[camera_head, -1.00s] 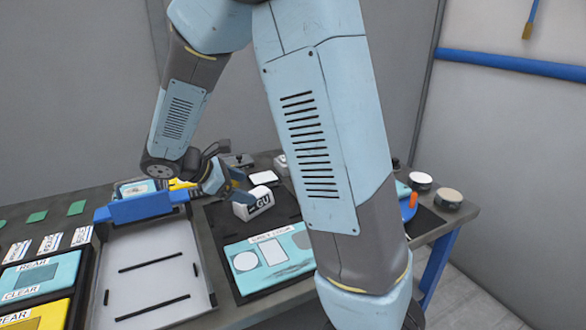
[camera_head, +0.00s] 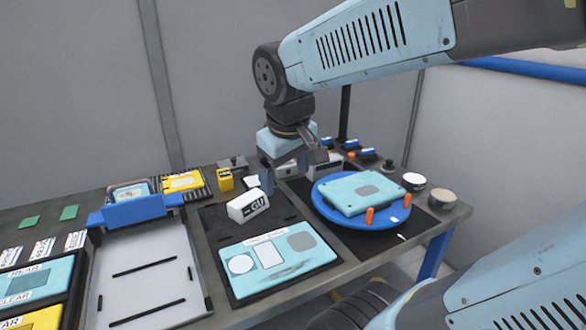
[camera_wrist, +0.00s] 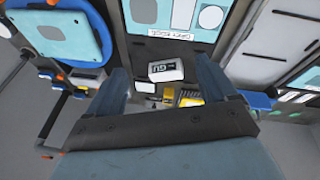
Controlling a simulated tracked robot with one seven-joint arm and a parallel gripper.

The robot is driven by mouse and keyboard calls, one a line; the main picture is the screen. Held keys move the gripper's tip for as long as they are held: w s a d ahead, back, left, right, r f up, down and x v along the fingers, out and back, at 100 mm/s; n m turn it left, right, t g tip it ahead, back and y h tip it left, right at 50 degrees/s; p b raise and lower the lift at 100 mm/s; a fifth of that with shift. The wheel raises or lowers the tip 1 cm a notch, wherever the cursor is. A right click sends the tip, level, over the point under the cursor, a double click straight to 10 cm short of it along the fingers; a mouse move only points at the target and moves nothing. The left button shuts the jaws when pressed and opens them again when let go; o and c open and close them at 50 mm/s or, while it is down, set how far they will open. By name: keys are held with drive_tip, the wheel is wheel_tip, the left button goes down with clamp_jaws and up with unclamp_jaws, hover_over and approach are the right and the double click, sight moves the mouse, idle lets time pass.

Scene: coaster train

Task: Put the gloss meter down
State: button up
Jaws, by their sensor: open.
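The gloss meter, a white block marked GU (camera_head: 248,205), rests on a dark mat (camera_head: 212,225) behind the pale blue panel with grey and white shapes. It also shows between the finger lines in the wrist view (camera_wrist: 166,72). My gripper (camera_head: 286,178) is open and empty, above the table, behind and to the right of the meter and apart from it.
A blue turntable (camera_head: 345,218) carrying a pale blue panel with orange pegs stands to the right. A grey-white tray (camera_head: 150,265) with a blue end block lies to the left. Yellow items (camera_head: 183,181) and small dark-and-blue parts (camera_head: 367,154) stand along the back.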

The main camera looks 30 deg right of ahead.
drive_tip(key=s+r+m+t, duration=0.1)
drive_tip(key=s+r+m+t+y, duration=0.1)
drive_tip(key=s, duration=0.1)
drive_tip(key=shift+s+a+m, duration=0.1)
drive_tip(key=shift+s+m, duration=0.1)
drive_tip(key=shift+m, duration=0.2)
idle(0.4)
